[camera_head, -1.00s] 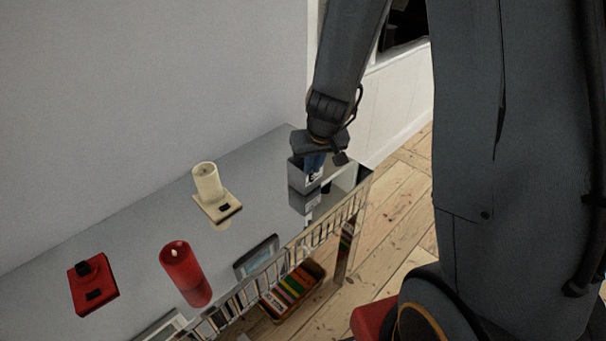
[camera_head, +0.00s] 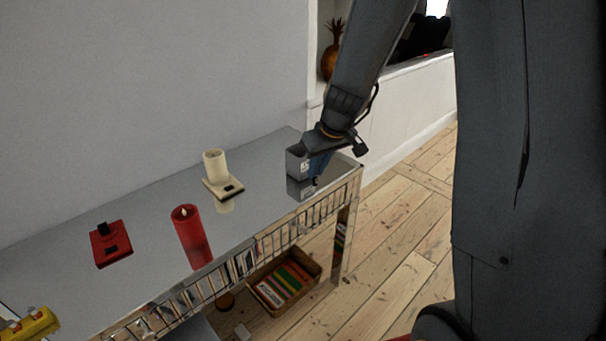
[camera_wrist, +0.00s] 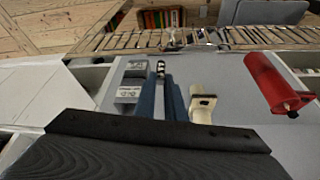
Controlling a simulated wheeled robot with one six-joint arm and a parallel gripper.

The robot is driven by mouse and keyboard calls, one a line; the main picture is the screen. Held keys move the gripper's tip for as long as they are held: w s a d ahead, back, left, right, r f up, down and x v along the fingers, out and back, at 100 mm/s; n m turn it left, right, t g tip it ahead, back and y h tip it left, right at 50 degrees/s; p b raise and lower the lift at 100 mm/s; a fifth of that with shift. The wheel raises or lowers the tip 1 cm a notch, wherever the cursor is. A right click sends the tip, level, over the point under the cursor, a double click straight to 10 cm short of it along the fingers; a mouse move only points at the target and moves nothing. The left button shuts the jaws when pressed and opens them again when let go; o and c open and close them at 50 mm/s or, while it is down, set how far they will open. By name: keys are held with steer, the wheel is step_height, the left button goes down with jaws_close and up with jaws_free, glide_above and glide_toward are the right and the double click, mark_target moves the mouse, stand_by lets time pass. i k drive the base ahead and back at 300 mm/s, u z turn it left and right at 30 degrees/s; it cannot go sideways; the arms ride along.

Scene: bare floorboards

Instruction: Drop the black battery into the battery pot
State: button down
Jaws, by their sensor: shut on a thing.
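My gripper (camera_head: 315,178) points down at the right end of the grey shelf top (camera_head: 262,165). Its blue fingers also show in the wrist view (camera_wrist: 160,88). They are shut on the small black battery (camera_wrist: 160,68), whose end shows at the fingertips. The battery pot (camera_head: 297,162) is a small grey open box with a pale label. It stands upright just left of the fingers in the head view, and also shows left of them in the wrist view (camera_wrist: 128,95). The battery is outside the pot, beside it. The pot's inside is mostly hidden.
The glossy top mirrors things. A basket of books (camera_head: 284,283) sits below.

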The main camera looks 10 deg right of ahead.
mark_target(306, 172)
steer(key=z, duration=0.15)
steer(key=k, duration=0.2)
steer(key=u, duration=0.35)
steer(key=i, duration=1.1)
steer(key=z, duration=0.4)
